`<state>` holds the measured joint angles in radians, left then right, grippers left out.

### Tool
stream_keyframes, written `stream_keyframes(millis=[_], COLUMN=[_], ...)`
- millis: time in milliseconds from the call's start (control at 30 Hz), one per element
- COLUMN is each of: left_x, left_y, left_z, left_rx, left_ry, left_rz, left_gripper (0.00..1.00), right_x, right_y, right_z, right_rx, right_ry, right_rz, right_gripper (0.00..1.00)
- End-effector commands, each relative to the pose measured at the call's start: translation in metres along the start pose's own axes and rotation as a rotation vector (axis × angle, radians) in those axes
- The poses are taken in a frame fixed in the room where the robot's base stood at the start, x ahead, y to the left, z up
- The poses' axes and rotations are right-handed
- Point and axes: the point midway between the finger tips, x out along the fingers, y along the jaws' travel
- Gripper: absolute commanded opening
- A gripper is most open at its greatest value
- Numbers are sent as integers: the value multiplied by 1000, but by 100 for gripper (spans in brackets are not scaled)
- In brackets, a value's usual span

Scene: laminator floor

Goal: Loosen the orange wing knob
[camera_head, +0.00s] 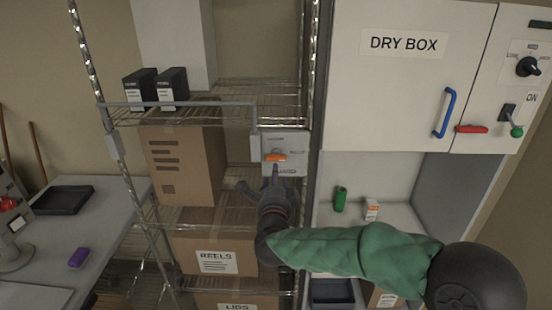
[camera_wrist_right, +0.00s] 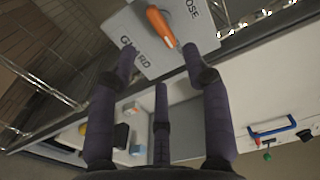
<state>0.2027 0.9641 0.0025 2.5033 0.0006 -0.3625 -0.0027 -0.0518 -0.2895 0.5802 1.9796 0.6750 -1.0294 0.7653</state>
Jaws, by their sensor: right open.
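The orange wing knob (camera_head: 276,157) sits on a light grey panel (camera_head: 298,140) mounted at the shelf's right post. In the right wrist view the knob (camera_wrist_right: 161,26) stands out from the panel (camera_wrist_right: 133,27), which carries the words GUARD and a partly cut-off "OSE". My right gripper (camera_head: 273,178) is just below the knob in the head view. In the wrist view its dark fingers (camera_wrist_right: 160,60) are spread, with the knob beyond the gap between the tips. No finger appears to touch it. My left gripper is in neither view.
A wire shelf with a cardboard box (camera_head: 183,165) and a REELS box (camera_head: 215,248) stands left of the panel. A metal rail (camera_head: 190,104) crosses the shelf front. The DRY BOX cabinet (camera_head: 405,80), with a blue handle (camera_head: 444,113), is to the right.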

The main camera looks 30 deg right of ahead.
Motion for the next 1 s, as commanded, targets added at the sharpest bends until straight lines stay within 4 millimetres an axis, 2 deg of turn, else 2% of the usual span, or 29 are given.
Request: stream_keyframes(millis=[300, 500, 700, 1000], left_x=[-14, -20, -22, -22], left_y=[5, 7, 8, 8], left_z=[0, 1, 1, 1], left_rx=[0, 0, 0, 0], left_ry=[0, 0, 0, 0], left_rz=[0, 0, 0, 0], left_gripper=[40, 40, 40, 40], right_x=[56, 81, 92, 93], right_y=[0, 0, 0, 1], right_z=[0, 0, 0, 0], right_rx=[-4, -4, -3, -3], right_ry=[1, 0, -1, -2], right_rz=[2, 1, 0, 0], right_gripper=[49, 49, 49, 49])
